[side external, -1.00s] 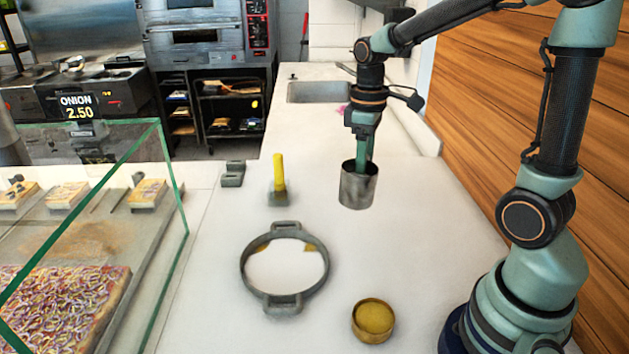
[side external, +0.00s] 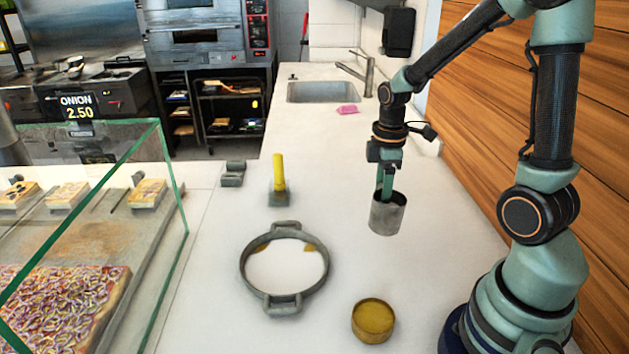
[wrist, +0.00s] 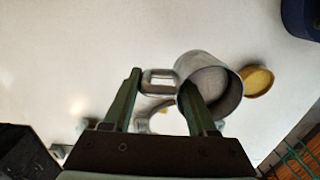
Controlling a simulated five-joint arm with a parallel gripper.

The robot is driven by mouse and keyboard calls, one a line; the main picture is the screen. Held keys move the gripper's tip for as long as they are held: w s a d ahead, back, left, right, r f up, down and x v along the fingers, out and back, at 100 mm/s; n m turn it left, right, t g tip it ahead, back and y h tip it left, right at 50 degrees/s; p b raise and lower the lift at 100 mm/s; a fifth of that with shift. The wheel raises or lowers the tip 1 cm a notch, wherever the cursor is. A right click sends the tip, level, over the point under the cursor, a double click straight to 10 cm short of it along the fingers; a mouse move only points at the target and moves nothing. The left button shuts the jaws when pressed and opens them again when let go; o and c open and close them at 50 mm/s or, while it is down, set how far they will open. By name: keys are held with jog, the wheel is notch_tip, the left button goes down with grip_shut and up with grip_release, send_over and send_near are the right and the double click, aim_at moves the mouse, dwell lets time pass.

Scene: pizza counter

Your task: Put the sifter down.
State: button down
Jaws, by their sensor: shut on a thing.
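The sifter (side external: 386,217) is a grey metal cup, upright, on the right side of the counter. It also shows in the wrist view (wrist: 226,96), with a loop handle (wrist: 147,82) on its left side. My gripper (side external: 386,192) points down from above and is shut on the sifter. In the wrist view its fingers (wrist: 161,81) straddle the handle side, and the right finger overlaps the cup's mouth. Whether the sifter's base touches the counter (side external: 330,180) is hard to tell.
A two-handled ring pan (side external: 243,275) lies left of the sifter. A round yellow-filled tin (side external: 373,320) stands in front. A yellow-handled tool (side external: 279,172) and a grey block (side external: 233,173) stand farther back. A glass case (side external: 150,250) borders the left. Counter around the sifter is clear.

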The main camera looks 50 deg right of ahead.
jog(key=shift+f, duration=4.35)
jog(key=shift+f, duration=0.1)
jog(key=shift+c, duration=1)
grip_release()
jog(key=r, duration=1.2)
jog(key=shift+w+a+r, duration=0.1)
jog(key=shift+w+a, duration=0.1)
jog(key=shift+a, duration=0.2)
jog(key=s+a+r+m+t, duration=0.3)
jog(key=a+r+m+t, duration=0.2)
jog(key=a+r+m, duration=0.3)
jog(key=shift+a+r+m+t, duration=0.3)
jog(key=shift+a+r+t, duration=0.1)
jog(key=shift+a+r, duration=0.95)
